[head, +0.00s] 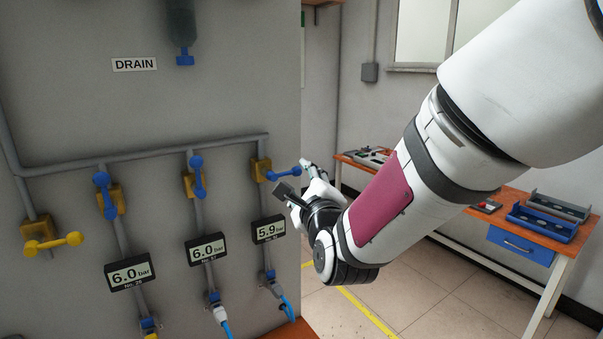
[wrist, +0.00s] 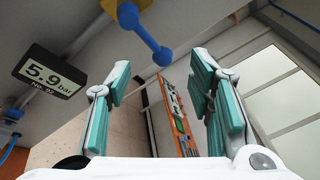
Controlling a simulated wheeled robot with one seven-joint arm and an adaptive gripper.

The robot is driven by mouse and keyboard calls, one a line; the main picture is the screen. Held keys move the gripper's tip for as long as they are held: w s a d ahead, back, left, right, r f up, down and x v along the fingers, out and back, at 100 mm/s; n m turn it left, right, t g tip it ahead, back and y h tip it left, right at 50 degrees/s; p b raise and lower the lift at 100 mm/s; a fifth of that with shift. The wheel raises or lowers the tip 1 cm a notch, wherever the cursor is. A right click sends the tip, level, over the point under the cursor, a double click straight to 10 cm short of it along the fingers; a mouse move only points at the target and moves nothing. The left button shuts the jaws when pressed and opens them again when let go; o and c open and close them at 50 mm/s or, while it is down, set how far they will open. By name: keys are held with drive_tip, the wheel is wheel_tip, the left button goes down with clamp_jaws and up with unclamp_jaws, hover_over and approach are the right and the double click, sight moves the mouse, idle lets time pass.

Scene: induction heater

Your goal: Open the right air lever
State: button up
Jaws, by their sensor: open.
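The right air lever (head: 284,172) is blue with a ball end and sticks out sideways to the right from its yellow valve body (head: 261,170), across its pipe. In the wrist view the lever (wrist: 148,36) comes down from the top, its ball end between the two fingers in the picture but toward their tips. My gripper (head: 306,170) is at the lever's ball end in the head view, partly hidden by my own wrist. In the wrist view my gripper (wrist: 161,70) has its teal-padded fingers wide apart with nothing held. I cannot tell whether a finger touches the lever.
Two other blue levers (head: 104,195) (head: 197,176) lie along their pipes, and a yellow lever (head: 55,244) lies crosswise at far left. A 5.9 bar gauge (head: 269,230) sits below the right valve. Free floor and an orange-topped workbench (head: 527,222) are to the right.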

sight(296, 175)
drive_tip(key=shift+x, duration=3.05)
drive_tip(key=shift+f, duration=0.15)
clamp_jaws()
